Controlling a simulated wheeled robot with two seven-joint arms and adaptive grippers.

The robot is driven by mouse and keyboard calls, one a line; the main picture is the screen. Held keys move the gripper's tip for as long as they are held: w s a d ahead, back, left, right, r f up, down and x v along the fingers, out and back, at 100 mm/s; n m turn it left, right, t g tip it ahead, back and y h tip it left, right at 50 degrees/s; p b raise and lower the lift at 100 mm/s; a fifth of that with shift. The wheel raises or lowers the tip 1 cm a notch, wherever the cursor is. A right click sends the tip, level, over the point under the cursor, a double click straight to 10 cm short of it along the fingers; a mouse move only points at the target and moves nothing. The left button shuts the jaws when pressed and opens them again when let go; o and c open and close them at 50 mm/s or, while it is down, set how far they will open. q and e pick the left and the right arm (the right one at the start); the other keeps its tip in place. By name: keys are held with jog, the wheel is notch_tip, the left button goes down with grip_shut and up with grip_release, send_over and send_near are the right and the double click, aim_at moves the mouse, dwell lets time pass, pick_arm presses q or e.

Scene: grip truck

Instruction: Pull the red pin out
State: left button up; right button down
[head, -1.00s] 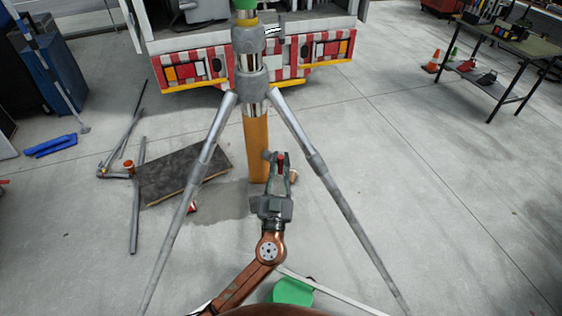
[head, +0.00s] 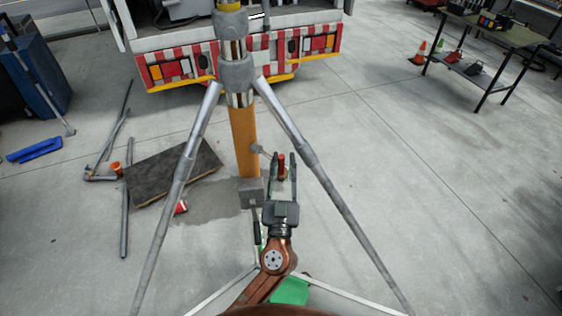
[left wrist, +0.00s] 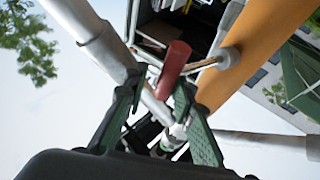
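The red pin (head: 281,161) shows in the head view just right of the orange post (head: 243,140). In the left wrist view its red handle (left wrist: 173,66) stands near a thin rod running to a grey knob (left wrist: 228,58) on the orange post (left wrist: 262,35). I cannot tell how deep the pin sits. My left gripper (head: 284,163) is open, its green fingers on either side of the handle in the head view. My right gripper is not in view.
Grey slanting legs (head: 292,125) flank the post and my arm. A dark board (head: 172,172) and grey poles lie on the floor at left. A red-and-white striped truck rear (head: 320,45) stands behind. A tool table (head: 490,35) is at the right.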

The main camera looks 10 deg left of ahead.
pick_arm(q)
jog(key=shift+o, duration=0.8)
jog(key=shift+a, duration=0.15)
jog(key=v, duration=1.2)
